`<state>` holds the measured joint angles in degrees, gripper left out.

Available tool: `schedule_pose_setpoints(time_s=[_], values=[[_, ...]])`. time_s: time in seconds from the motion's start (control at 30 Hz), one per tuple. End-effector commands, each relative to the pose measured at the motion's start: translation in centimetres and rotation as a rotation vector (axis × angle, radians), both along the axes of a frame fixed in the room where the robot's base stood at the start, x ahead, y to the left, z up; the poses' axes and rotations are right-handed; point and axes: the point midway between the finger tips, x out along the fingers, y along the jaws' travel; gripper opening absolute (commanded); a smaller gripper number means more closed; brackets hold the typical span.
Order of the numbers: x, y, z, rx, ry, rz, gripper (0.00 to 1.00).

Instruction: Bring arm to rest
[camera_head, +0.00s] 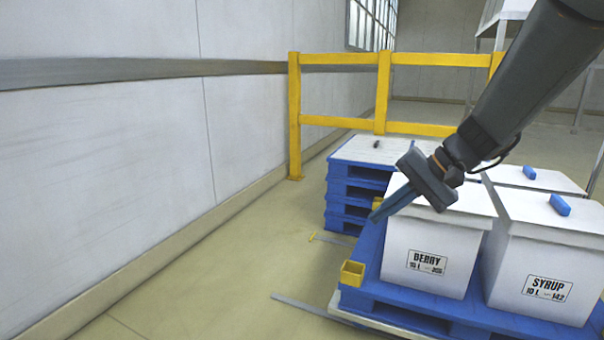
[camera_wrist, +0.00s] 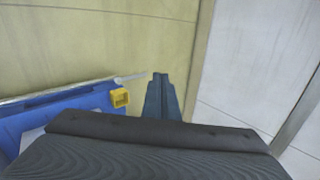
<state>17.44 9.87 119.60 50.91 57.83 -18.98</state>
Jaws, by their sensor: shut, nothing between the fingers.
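My gripper (camera_head: 380,216) is shut and empty. In the head view my arm comes in from the upper right, and the blue fingers point down and left, in front of the white box labelled BERRY (camera_head: 432,240). In the wrist view the shut fingers (camera_wrist: 160,78) point away over the tan floor, between the blue pallet on the left and the white wall on the right. My arm hides part of the BERRY box's top and the space behind it.
A white box labelled SYRUP (camera_head: 545,270) stands beside it on a blue pallet (camera_head: 395,301) with a yellow corner cup (camera_head: 352,273). Blue pieces lie on two box tops. A pallet stack (camera_head: 345,192) and yellow railing (camera_head: 340,121) stand behind. Floor by the left wall (camera_head: 110,130) is clear.

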Motion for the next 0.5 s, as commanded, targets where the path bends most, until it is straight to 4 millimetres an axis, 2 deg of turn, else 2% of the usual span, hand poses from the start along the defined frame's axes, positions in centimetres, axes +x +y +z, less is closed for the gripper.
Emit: schedule_pose_setpoints(time_s=[0.03, 0.2, 0.3, 0.5], values=[[-1.7, 3.1, -0.1, -0.033, 0.01, 0.071, 0.0], [-7.8, 10.2, -1.1, -0.155, 0.036, 0.274, 0.0], [-11.7, 13.3, -1.7, -0.227, 0.034, 0.391, 0.0], [-19.4, 17.4, -2.8, -0.372, -0.005, 0.62, 0.0]])
